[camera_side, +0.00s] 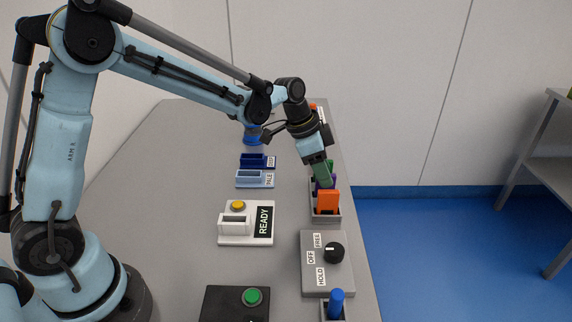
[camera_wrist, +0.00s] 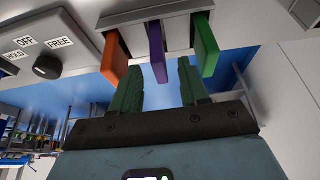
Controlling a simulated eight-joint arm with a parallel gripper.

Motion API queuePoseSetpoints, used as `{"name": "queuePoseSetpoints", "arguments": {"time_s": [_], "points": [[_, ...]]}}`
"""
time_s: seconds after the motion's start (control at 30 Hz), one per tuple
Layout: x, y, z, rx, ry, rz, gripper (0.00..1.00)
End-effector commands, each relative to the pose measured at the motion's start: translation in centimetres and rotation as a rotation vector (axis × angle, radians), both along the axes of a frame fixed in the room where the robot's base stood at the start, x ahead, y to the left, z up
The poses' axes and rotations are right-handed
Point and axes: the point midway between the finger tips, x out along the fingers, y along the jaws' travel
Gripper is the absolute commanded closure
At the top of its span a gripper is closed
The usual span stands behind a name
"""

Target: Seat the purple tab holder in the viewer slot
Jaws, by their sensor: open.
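The purple tab holder (camera_wrist: 157,52) stands in a grey rack between an orange holder (camera_wrist: 122,55) and a green holder (camera_wrist: 203,48). In the side view only a sliver of purple shows behind the orange holder (camera_side: 328,202). My gripper (camera_wrist: 158,68) is open, its dark green fingers on either side of the purple holder's free end in the wrist view, with gaps showing. In the side view my gripper (camera_side: 322,178) points down at the rack. The white viewer (camera_side: 246,237) has a yellow button, a READY display and a slot (camera_side: 234,224) that looks empty.
The rack (camera_side: 327,218) sits near the table's right edge. A grey box with a knob (camera_side: 334,252) stands in front of it. Blue trays (camera_side: 256,178) lie behind the viewer; a black box with a green button (camera_side: 252,297) is in front. Table between viewer and rack is clear.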

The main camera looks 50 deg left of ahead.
Motion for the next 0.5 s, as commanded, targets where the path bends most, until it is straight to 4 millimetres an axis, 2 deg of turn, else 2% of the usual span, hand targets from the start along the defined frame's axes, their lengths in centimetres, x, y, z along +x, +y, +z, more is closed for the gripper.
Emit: {"name": "queuePoseSetpoints", "arguments": {"time_s": [0.23,0.5], "points": [[1.0,-0.9,-2.9,0.0,0.0,-0.001,0.55],[1.2,-1.2,-3.8,0.001,-0.001,0.0,0.55]]}}
